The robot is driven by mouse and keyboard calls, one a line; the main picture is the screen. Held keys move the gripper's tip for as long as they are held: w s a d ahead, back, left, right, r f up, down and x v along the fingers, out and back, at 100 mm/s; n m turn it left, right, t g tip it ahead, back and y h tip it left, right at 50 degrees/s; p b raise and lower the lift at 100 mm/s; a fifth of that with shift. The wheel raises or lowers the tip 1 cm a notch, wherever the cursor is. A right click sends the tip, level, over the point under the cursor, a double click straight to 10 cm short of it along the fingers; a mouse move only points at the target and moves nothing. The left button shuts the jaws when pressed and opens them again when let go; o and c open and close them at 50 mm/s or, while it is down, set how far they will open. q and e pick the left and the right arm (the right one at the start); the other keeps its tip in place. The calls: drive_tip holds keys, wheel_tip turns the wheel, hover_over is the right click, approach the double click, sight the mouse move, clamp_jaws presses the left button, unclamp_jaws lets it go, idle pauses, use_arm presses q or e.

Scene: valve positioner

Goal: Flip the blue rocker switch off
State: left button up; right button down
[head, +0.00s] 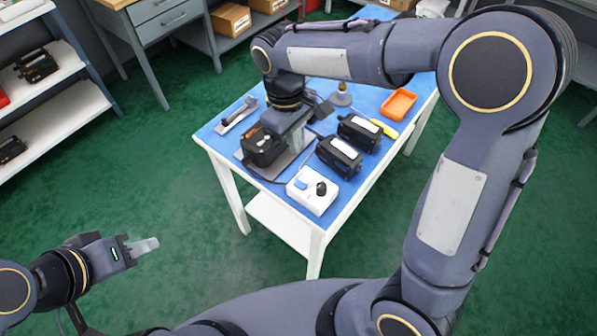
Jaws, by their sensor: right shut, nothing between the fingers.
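The blue rocker switch (301,183) is on the top face of a white box (312,204) at the near corner of the table. A black knob (321,188) sits beside it on the same box. The switch is too small to tell which side is pressed. My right gripper (298,138) is above the table, behind the white box and apart from it. It is shut and empty, and its fingertips are hard to make out. My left gripper (146,247) is over the floor at lower left, away from the table, with its fingers seen too edge-on to judge.
The blue-topped table (215,137) also holds two black units (339,157) (360,133), a black device (263,147) on a plate, an orange tray (398,104) and a yellow-handled tool (384,128). Shelves (60,120) stand at left. Green floor around the table is clear.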

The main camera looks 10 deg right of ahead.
sight(303, 189)
drive_tip(key=f, duration=0.4)
drive_tip(key=s+f, duration=0.1)
drive_tip(key=f, duration=0.4)
drive_tip(key=d+f+p, duration=0.1)
drive_tip(key=f, duration=0.3)
drive_tip(key=shift+s+d+f, duration=0.1)
drive_tip(key=shift+s+f, duration=0.2)
drive_tip(key=shift+f, duration=0.1)
drive_tip(key=shift+f, duration=0.1)
drive_tip(key=shift+s+d+f+t+y+b, duration=0.1)
drive_tip(key=shift+f+t+y+b, duration=0.25)
drive_tip(key=shift+b, duration=0.6)
drive_tip(key=shift+r+p, duration=0.2)
drive_tip(key=shift+p, duration=0.1)
